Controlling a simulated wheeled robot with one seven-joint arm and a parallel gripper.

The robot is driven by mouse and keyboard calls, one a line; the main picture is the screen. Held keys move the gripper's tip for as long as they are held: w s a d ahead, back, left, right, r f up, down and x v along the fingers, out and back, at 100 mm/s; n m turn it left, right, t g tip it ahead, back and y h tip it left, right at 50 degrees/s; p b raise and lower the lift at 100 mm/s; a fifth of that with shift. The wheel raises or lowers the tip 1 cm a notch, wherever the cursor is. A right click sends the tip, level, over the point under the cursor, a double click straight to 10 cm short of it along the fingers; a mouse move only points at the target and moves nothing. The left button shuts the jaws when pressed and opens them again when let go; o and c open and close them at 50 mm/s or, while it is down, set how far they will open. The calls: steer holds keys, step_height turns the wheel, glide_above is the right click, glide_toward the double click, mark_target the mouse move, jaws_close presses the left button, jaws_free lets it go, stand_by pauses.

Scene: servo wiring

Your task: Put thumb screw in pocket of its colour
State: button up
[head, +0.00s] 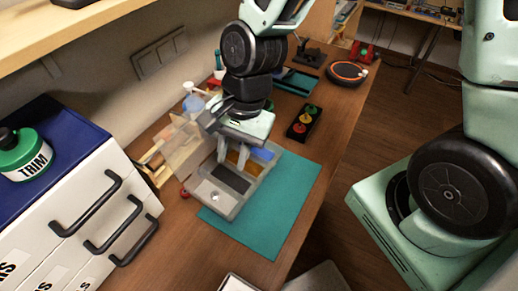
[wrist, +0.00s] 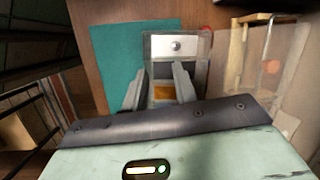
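A grey tray (head: 224,211) with several coloured pockets lies on the teal mat (head: 285,205). A small silver thumb screw (head: 214,197) sits in its pale pocket at the near end; it also shows in the wrist view (wrist: 178,45). Beside that are a black pocket (head: 231,179), an orange pocket (wrist: 163,91) and a blue pocket (head: 262,153). My gripper (head: 231,164) points down over the tray's middle, apart from the screw. In the wrist view its fingers (wrist: 159,70) are spread, with nothing seen between them. The far pockets are partly hidden by the fingers.
A black holder (head: 292,132) with red, yellow and green knobs stands behind the mat. A clear upright panel (head: 180,148) and a spray bottle (head: 193,102) stand left of the tray. A white drawer unit (head: 85,195) is at the left. The mat's right part is clear.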

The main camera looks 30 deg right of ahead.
steer(key=s+d+r+n+h, duration=0.2)
steer(key=s+r+n, duration=0.7)
steer(key=n, duration=0.8)
steer(key=shift+s+d+t+h, duration=0.2)
steer(key=shift+d+t+h, duration=0.15)
steer(key=shift+d, duration=0.25)
